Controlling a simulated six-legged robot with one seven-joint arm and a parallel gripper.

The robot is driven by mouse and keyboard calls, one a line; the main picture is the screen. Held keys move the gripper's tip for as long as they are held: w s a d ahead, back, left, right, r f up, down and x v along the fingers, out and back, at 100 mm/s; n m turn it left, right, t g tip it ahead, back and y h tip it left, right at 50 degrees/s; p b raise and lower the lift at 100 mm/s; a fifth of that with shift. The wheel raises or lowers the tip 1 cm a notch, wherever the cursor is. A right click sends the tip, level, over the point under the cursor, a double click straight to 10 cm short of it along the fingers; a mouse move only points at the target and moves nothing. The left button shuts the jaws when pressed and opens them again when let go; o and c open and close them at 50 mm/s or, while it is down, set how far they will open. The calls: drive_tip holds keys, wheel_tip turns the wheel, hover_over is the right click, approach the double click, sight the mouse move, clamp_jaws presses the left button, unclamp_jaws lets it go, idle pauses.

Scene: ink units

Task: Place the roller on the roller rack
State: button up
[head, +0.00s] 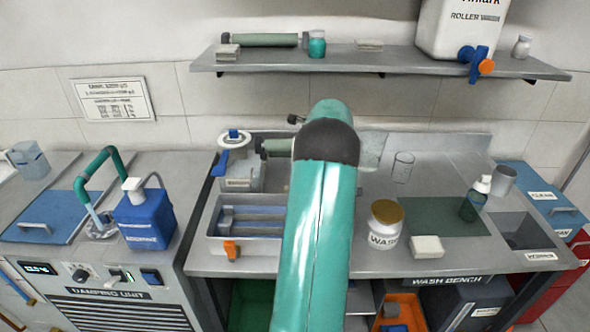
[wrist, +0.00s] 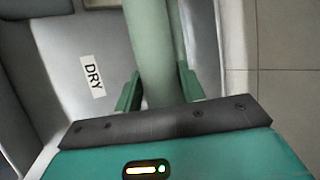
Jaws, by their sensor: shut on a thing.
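In the wrist view my gripper (wrist: 159,85) is shut on a smooth grey-green roller (wrist: 153,50), with one green finger on each side. The roller runs up out of the frame, so its far end is hidden. In the head view my teal arm covers the gripper. A dark-ended green cylinder (head: 277,146) shows just left of the arm, probably the held roller. A grey tray with bluish bars (head: 213,228) sits on the bench left of the arm. I cannot tell whether it is the roller rack. A pale surface labelled DRY (wrist: 93,75) lies beside the roller.
A wall shelf (head: 390,62) above holds another green roller (head: 265,40), small jars and a white container (head: 458,28). The wash bench holds a gold-lidded jar (head: 386,225), a white block (head: 427,247) and a green bottle (head: 474,198). A blue bottle (head: 146,218) stands left.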

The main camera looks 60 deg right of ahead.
wheel_tip(320, 180, down, 8)
drive_tip(key=shift+s+f, duration=0.1)
drive_tip(key=shift+f, duration=0.15)
drive_tip(key=shift+f, duration=0.1)
drive_tip(key=o, duration=1.2)
drive_tip(key=shift+f, duration=0.1)
